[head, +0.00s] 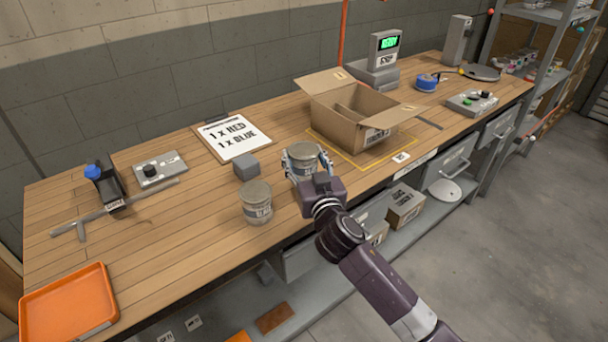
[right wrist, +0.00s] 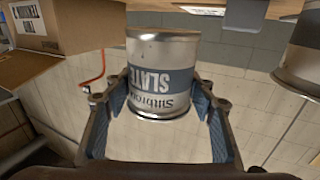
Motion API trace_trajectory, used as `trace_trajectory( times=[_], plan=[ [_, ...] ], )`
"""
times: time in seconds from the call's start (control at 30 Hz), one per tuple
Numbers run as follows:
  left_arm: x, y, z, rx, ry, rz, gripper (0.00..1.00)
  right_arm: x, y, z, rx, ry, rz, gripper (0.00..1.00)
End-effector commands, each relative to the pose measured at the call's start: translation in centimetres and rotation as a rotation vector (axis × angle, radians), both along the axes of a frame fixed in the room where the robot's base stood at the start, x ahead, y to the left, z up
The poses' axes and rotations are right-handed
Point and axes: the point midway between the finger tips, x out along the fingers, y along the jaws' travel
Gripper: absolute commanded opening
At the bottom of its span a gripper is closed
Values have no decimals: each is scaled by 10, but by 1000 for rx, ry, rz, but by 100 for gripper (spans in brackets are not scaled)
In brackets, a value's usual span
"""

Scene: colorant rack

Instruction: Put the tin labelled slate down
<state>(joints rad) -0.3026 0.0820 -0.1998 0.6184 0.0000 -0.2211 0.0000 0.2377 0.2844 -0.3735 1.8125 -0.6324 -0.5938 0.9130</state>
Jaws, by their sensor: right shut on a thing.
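The tin labelled slate (right wrist: 160,75) is silver with a grey label band. It shows inverted in the right wrist view, with its lettering upside down. It also shows in the head view (head: 303,151), near the front of the bench, left of the open carton. My right gripper (head: 302,160) is shut on it, with one blue-padded finger at each side; the fingers also show in the right wrist view (right wrist: 160,88). The tin looks upright, but I cannot tell whether its base touches the bench. My left gripper is not in view.
A second tin (head: 257,204) stands left of the gripper on the wooden bench (head: 190,230). A grey block (head: 246,167) and a clipboard (head: 232,137) reading 1 x RED, 1 x BLUE lie behind. The open carton (head: 345,125) stands right. An orange tray (head: 68,306) is far left.

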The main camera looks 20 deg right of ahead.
Motion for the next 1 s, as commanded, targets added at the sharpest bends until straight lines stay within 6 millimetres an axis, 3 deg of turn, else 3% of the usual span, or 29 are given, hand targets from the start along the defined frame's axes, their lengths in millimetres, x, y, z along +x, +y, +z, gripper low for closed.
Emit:
trace_trajectory(
  times=[0.13, 0.4, 0.83, 0.87, 1.0],
  plan=[
    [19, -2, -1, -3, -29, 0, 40, 0, 0, -12, 1, -2, -1, 23],
    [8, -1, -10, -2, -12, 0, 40, 0, 0, -49, 1, -1, -1, 23],
    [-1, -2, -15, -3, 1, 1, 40, 0, 0, -55, 2, -3, 0, 23],
    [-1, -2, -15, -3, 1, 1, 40, 0, 0, -55, 1, -2, 0, 52],
    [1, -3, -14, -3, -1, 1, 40, 0, 0, -54, 1, -1, 0, 67]
  ],
)
